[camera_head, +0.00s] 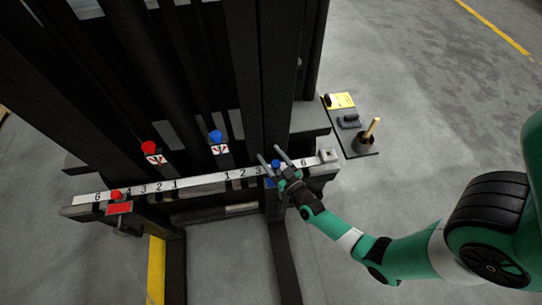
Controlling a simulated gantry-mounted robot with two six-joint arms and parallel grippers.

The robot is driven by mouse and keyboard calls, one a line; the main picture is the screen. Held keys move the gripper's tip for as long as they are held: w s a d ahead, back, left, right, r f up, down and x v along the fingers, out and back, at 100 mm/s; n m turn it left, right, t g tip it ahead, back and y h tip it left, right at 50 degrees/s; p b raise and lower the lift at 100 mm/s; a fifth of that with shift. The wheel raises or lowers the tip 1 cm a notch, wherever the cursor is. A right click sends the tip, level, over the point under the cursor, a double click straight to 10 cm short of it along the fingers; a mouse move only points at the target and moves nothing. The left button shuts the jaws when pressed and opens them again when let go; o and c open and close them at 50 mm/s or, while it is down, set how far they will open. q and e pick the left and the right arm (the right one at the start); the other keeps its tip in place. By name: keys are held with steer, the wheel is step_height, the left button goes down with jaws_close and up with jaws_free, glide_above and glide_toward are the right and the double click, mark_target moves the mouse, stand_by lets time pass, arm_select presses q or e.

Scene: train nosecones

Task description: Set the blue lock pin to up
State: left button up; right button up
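A blue knob (276,164) sits on the right part of the numbered white bar (205,181), by the figure 3, above a small blue plate. A second blue knob (215,137) stands on a black post further back, above a white arrow label. I cannot tell from the picture which is called the lock pin. My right gripper (270,153) is at the bar with its two fingers spread, one on each side of the nearer blue knob. I cannot tell whether they touch it. My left gripper is not in view.
A red knob (148,147) with an arrow label and another red knob (116,194) above a red plate (119,208) are at the left. Tall black posts rise behind the bar. A side shelf (361,148) at the right holds a yellow card and a wooden-handled tool.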

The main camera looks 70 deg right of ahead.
steer(key=p+v, duration=0.4)
steer(key=v, duration=0.7)
steer(key=shift+s+a, duration=0.2)
